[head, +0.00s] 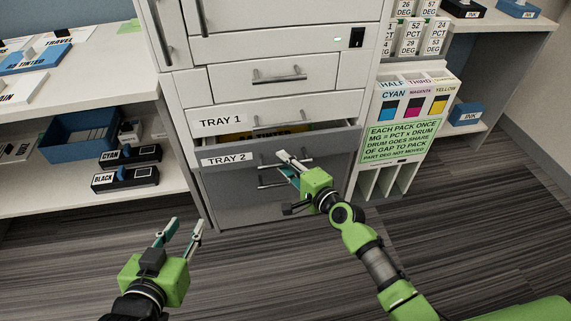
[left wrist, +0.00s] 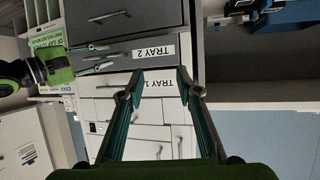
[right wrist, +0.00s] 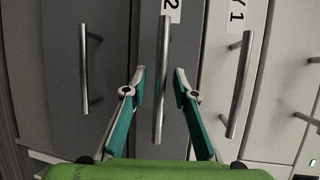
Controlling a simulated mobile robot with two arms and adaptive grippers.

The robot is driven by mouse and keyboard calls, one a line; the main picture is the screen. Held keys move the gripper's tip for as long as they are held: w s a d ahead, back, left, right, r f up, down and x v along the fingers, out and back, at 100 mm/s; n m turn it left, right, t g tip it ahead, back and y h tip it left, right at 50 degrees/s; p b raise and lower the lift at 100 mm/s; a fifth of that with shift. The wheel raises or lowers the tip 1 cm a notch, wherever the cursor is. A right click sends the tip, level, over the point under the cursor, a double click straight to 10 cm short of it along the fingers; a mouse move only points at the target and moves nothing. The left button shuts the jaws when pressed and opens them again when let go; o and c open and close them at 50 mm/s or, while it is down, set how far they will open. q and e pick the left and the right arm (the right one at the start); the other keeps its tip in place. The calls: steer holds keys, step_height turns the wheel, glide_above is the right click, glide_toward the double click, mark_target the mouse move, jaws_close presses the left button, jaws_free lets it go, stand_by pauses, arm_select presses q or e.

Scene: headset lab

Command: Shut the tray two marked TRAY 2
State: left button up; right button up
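The TRAY 2 drawer (head: 230,157) is a dark grey front standing out from the white cabinet, partly open, with a dark gap and some yellow showing behind its top edge. Its label also shows in the left wrist view (left wrist: 154,51). My right gripper (head: 287,164) is at the drawer's front by its bar handle. In the right wrist view the handle (right wrist: 161,80) stands between the open fingertips (right wrist: 159,75), with gaps on both sides. Whether the fingers touch the drawer front is unclear. My left gripper (head: 181,230) is open and empty, low and left of the cabinet.
The TRAY 1 drawer (head: 350,103) above looks shut. A grey drawer (head: 250,207) lies below TRAY 2. A left shelf (head: 150,184) holds CYAN and BLACK boxes. A white stand with a green notice (head: 400,140) is on the right. Floor in front is clear.

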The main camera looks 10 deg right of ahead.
steer(key=shift+c, duration=0.2)
jaws_close()
